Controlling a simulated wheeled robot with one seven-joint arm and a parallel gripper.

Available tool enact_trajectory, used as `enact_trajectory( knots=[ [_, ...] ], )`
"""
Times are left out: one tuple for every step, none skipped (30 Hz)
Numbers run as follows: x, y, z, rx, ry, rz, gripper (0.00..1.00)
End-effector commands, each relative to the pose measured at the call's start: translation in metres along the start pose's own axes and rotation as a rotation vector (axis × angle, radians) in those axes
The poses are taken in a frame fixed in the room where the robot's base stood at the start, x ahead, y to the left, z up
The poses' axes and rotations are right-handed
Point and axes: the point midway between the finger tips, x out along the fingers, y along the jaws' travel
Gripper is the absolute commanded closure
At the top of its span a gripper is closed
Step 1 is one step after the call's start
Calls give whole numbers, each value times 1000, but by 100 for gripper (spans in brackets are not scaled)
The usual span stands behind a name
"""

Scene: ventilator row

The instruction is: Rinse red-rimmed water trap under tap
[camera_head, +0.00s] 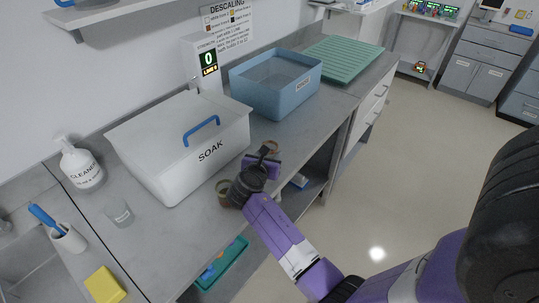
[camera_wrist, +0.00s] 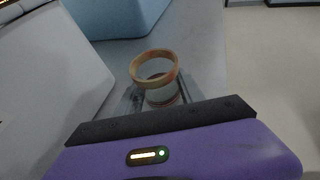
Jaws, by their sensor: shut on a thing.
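My gripper (camera_head: 266,153) is shut on a small clear water trap with an orange-red rim (camera_head: 272,146), above the counter's front edge in the head view. In the wrist view the trap (camera_wrist: 155,78) stands out beyond the dark gripper edge, its ring-like rim toward the camera; the fingers are partly hidden. A sink basin (camera_head: 40,270) is at the lower left. I cannot make out a tap clearly.
A white SOAK box with a blue handle (camera_head: 178,150) stands left of my gripper. Behind are a blue bin (camera_head: 275,85) and a green ribbed mat (camera_head: 342,58). A cleaner bottle (camera_head: 80,165), clear cup (camera_head: 118,212), brush holder (camera_head: 67,238) and yellow sponge (camera_head: 104,286) stand at left.

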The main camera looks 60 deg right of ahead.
Motion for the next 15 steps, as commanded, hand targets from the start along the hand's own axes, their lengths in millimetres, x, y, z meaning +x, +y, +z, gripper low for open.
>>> enact_trajectory(
  knots=[
    [0,0,0,0,0,0,96],
    [0,0,-1,0,0,0,96],
    [1,0,-2,-1,0,0,96],
    [1,0,-2,-1,0,0,53],
    [1,0,-2,0,0,0,48],
    [1,0,-2,0,0,0,40],
    [1,0,-2,0,0,0,34],
    [1,0,-2,0,0,0,34],
    [1,0,-2,0,0,0,34],
    [1,0,-2,0,0,0,34],
    [1,0,-2,0,0,0,34],
    [1,0,-2,0,0,0,34],
    [1,0,-2,0,0,0,34],
    [1,0,-2,0,0,0,34],
    [1,0,-2,0,0,0,34]
  ],
)
